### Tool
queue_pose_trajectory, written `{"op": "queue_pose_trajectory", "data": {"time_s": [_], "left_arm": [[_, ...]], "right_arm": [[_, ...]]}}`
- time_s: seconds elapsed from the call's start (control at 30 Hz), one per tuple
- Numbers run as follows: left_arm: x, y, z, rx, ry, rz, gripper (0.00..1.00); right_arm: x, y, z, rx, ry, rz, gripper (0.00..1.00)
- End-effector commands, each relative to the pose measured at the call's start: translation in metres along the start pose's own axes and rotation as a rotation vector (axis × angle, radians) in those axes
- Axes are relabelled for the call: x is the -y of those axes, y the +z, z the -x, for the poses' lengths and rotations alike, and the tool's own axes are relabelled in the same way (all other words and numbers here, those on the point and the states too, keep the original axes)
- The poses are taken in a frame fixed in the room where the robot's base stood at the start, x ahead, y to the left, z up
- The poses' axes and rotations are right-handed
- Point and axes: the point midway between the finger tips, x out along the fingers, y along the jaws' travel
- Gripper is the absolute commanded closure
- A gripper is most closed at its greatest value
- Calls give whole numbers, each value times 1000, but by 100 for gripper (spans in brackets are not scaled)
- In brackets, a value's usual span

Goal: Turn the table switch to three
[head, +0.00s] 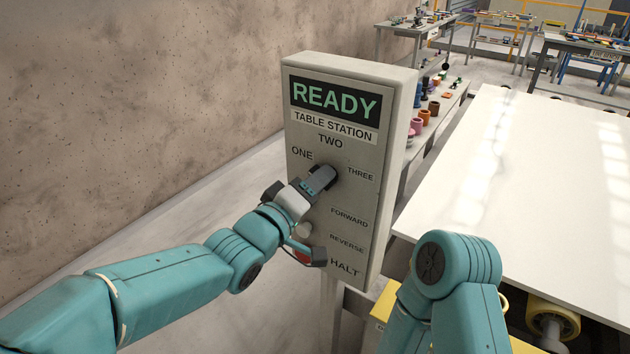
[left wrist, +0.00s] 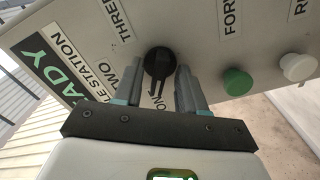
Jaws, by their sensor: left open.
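The table switch is a round black knob (head: 331,171) on the upright grey control panel (head: 300,130). The labels ONE, TWO and THREE are set around it. In the left wrist view the knob (left wrist: 158,62) shows between my left fingertips, its narrow part towards ONE; the exact setting is hard to tell. My left gripper (head: 322,178) is at the knob, with a finger on either side (left wrist: 160,74). It is open, and I cannot tell whether the fingers touch the knob. My left gripper partly hides the knob in the head view. My right gripper is out of view.
A green button (left wrist: 237,81) and a white button (left wrist: 298,67) stick out beside the knob. A red button (head: 302,257) is partly hidden behind my left wrist, near HALT. A white table (head: 530,180) stands at right. A stone wall (head: 130,90) rises at left.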

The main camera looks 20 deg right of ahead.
Motion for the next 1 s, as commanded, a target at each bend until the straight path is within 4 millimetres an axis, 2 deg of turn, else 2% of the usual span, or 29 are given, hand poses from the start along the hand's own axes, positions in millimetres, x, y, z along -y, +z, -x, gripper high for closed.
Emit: {"op": "queue_pose_trajectory", "data": {"time_s": [0.2, 0.27, 0.33, 0.37, 0.73, 1.0], "left_arm": [[1, -2, -1, -1, 0, 0, 60], [1, -2, 0, -1, 0, 1, 76], [1, -2, 0, -1, 0, 1, 99], [1, -2, 0, -1, 0, 1, 100], [2, -2, 0, -2, 1, -37, 100], [3, -1, 0, -2, 3, -204, 100]], "right_arm": [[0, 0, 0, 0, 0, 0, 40], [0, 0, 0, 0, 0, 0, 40], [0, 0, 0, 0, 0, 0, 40], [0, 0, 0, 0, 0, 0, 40], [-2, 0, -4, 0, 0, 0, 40], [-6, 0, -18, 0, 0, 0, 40]]}}
